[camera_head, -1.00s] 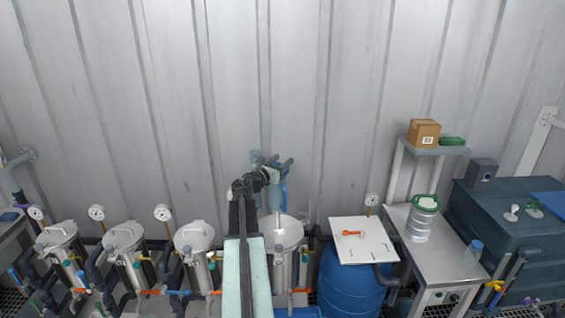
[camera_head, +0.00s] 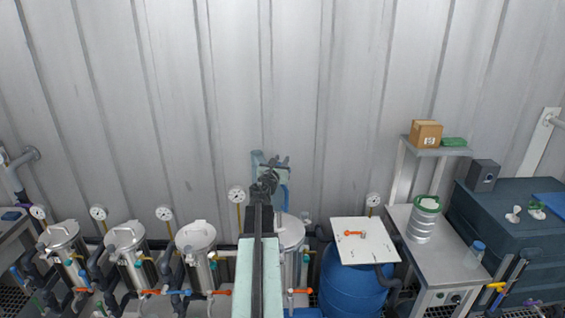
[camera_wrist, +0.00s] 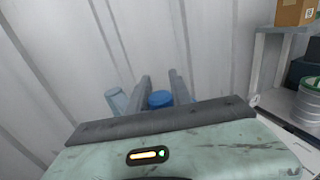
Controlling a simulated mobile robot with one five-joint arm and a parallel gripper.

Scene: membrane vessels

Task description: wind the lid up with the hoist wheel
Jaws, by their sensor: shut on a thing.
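My gripper (camera_head: 274,164) is at the middle of the head view, in front of the back wall and above a steel vessel. In the wrist view its two dark fingers (camera_wrist: 161,85) stand on either side of a blue round-topped piece (camera_wrist: 160,99), seemingly the hoist wheel's grip. The gripper is shut on it. The rest of the wheel is hidden behind my arm and gripper. A blue upright part (camera_head: 284,196) shows just below the gripper. The lid (camera_head: 292,231) of the vessel below is partly covered by my arm; whether it is raised cannot be told.
Several steel vessels with gauges stand to the left, the nearest one (camera_head: 196,238) beside my arm. A blue drum (camera_head: 350,285) with a white board (camera_head: 364,241) stands to the right. Beyond is a steel bench (camera_head: 455,250). A pale-blue cylinder (camera_wrist: 116,100) is left of my fingers.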

